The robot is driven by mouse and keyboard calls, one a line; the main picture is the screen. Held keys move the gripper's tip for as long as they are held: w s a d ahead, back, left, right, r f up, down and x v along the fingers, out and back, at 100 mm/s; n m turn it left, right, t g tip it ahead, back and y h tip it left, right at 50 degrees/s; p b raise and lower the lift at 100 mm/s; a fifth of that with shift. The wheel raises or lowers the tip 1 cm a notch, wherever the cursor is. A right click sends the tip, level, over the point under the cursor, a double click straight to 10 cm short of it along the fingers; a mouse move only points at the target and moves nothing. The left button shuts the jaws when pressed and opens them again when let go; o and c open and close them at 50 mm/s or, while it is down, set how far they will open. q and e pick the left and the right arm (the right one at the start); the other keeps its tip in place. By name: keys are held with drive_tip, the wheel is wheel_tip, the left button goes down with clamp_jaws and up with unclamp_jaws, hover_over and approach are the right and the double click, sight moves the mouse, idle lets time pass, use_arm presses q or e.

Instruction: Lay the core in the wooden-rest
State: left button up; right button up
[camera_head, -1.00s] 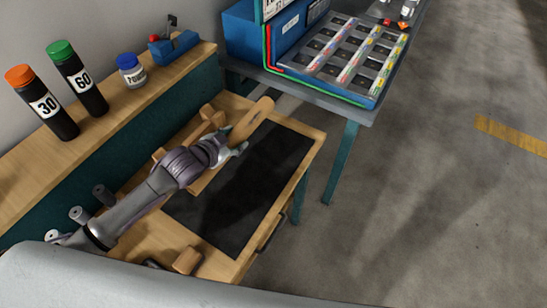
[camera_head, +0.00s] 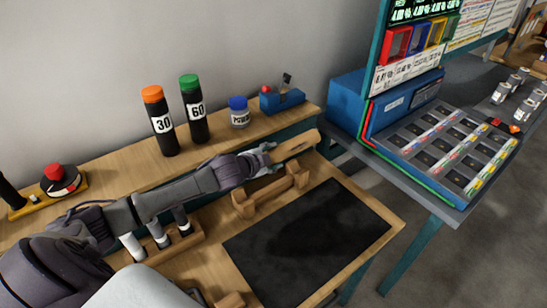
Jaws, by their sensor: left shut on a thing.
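A long pale wooden piece, which I take to be the core (camera_head: 296,145), is in my left gripper (camera_head: 266,157). The gripper is shut on it, and the fingers hide its near end. It points to the right, above the back right part of the bench. The wooden-rest (camera_head: 271,195) is a brown wooden cradle with two raised ends, standing on the bench by the back edge of the black mat. In the picture the gripper is just above the rest, and the core appears clear of it. No right gripper shows.
The black mat (camera_head: 310,240) is bare. Bottles marked 30 (camera_head: 159,120) and 60 (camera_head: 195,108) and a blue-capped jar (camera_head: 239,112) stand on the back shelf. Several grey-white rolls (camera_head: 158,233) sit left of the mat. A wooden block (camera_head: 230,300) lies in front.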

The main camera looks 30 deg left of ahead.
use_arm(q)
drive_tip(key=shift+r, duration=0.1)
drive_tip(key=shift+f+b, duration=2.55)
drive_tip(key=shift+f, duration=1.75)
drive_tip(key=o, duration=1.4)
drive_tip(key=shift+s, duration=0.15)
drive_tip(key=v, duration=1.1)
drive_tip(key=shift+s+r, duration=0.2)
drive_tip(key=shift+s, duration=0.15)
